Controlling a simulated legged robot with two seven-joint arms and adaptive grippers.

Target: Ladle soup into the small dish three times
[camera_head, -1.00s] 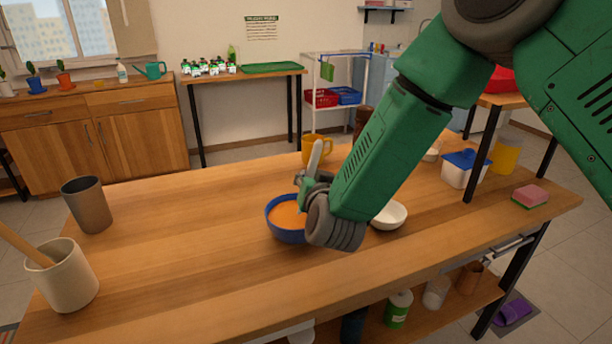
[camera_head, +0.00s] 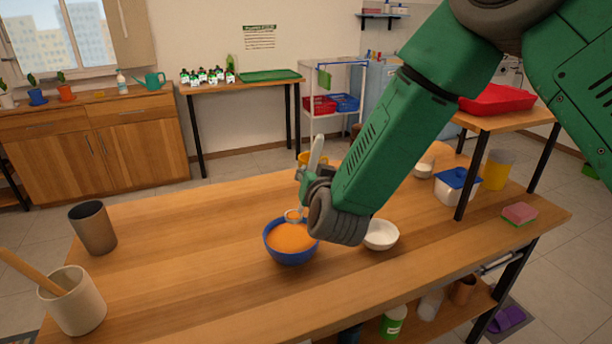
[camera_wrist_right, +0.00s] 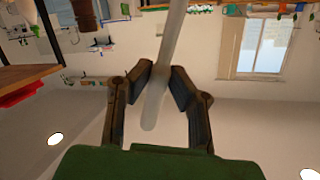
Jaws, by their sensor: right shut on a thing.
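A blue bowl (camera_head: 291,257) of orange soup (camera_head: 290,237) stands on the wooden table. A small white dish (camera_head: 380,236) stands to its right, apart from it and partly behind my right wrist. My right gripper (camera_head: 312,177) is above and behind the blue bowl, shut on the ladle's pale handle (camera_head: 316,150). The handle also shows between the fingers in the right wrist view (camera_wrist_right: 170,55). The ladle's cup (camera_head: 294,215) shows at the bowl's back rim, with orange in it; whether it touches the rim is unclear. My left gripper is not in view.
A yellow mug (camera_head: 312,158) stands behind my gripper, mostly hidden. A grey-brown cup (camera_head: 92,228) and a beige crock (camera_head: 73,302) stand at the left. A blue-lidded tub (camera_head: 457,188) and a sponge (camera_head: 519,213) are at the right.

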